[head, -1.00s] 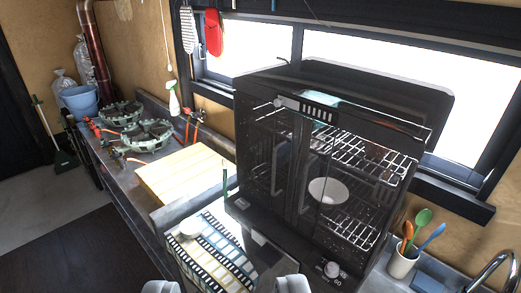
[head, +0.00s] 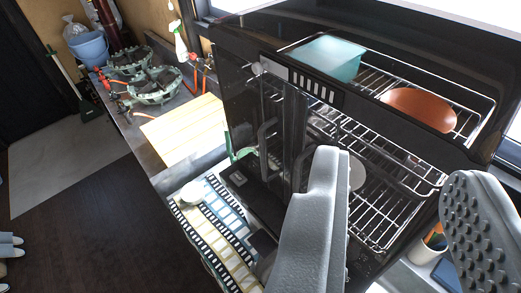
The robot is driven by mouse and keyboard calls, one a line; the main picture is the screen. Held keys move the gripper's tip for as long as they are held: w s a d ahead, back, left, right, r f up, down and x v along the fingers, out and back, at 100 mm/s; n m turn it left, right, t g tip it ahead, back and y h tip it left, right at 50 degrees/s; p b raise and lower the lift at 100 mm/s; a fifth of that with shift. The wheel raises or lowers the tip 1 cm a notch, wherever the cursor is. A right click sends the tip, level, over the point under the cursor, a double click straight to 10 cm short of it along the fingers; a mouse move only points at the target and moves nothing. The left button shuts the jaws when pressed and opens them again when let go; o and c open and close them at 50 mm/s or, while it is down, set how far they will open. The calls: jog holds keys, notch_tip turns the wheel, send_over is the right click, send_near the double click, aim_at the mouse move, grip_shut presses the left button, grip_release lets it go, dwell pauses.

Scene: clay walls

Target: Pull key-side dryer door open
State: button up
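The dryer (head: 395,45) is a black cabinet with dark see-through doors and wire racks. Two upright bar handles stand close together at the middle of its front: the left handle (head: 266,142) and the right handle (head: 300,168). Both doors look shut, though the glass makes this hard to judge. I cannot make out a key. My gripper (head: 398,170) is open, its grey fingers wide apart in front of the right half of the dryer. The left finger is just right of the right handle in the picture, partly hiding the front; contact cannot be told. Nothing shows between the fingers.
A teal box (head: 327,58) and an orange-red dish (head: 418,108) lie on the upper rack. A white bowl (head: 356,172) is lower down. A patterned cloth (head: 215,225) and a yellow board (head: 182,130) lie left of the dryer.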

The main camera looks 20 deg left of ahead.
jog(key=w+a+f+n+g+h+p, duration=0.1)
jog(key=w+a+f+n+g+h, duration=0.15)
jog(key=w+f+n, duration=0.55)
jog(key=n+t+h+p, duration=0.4)
jog(key=n, duration=2)
send_near(261, 152)
jog(key=p+x, duration=0.1)
jog(key=x, duration=0.8)
jog(key=shift+c, duration=0.2)
grip_shut()
jog(key=shift+a+r+m+p, duration=0.1)
jog(key=shift+a+m+p, duration=0.2)
jog(key=shift+p, duration=0.2)
